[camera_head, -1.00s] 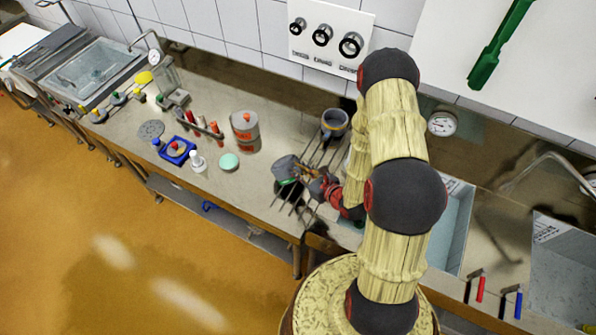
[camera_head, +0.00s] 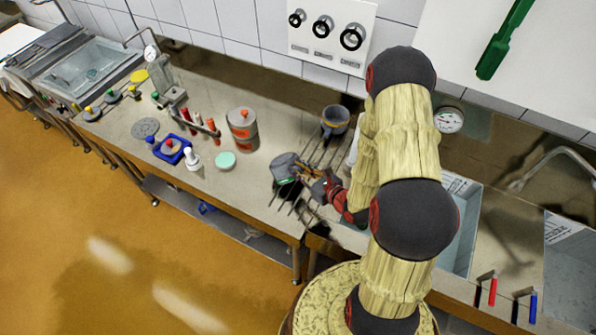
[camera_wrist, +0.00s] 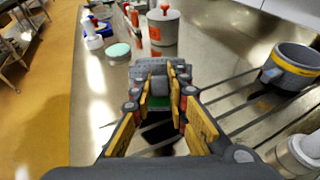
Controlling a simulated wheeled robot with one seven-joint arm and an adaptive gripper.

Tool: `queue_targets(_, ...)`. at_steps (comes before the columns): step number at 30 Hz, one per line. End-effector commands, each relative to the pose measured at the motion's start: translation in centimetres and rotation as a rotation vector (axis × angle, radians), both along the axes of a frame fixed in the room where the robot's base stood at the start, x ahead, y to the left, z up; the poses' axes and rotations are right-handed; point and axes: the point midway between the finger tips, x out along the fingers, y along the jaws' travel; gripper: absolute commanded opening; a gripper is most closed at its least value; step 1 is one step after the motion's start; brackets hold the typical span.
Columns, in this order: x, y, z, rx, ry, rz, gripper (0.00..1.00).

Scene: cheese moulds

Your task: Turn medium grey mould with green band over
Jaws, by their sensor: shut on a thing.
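The medium grey mould with the green band (camera_head: 284,166) is held at the rack's left end, lying tilted on its side as far as I can tell. In the wrist view the grey mould (camera_wrist: 152,68) sits between and beyond the fingers, with a bit of green showing below it. My gripper (camera_head: 314,178) is shut on the mould from the right. In the wrist view my gripper's yellow-padded fingers (camera_wrist: 160,90) close on it and hide much of its body. A dark patch lies beneath it.
A grey mould with a yellow band (camera_head: 335,120) stands upright at the rack's back (camera_head: 322,150). The counter's front edge is close to the held mould.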

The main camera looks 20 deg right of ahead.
Motion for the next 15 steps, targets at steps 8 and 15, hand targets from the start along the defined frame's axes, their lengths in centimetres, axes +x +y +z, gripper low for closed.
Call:
queue_targets(8, -0.25, -0.02, -0.66, 0.012, -0.038, 0.001, 0.0)
queue_targets(15, -0.42, -0.14, -0.89, 0.021, -0.075, -0.001, 0.0)
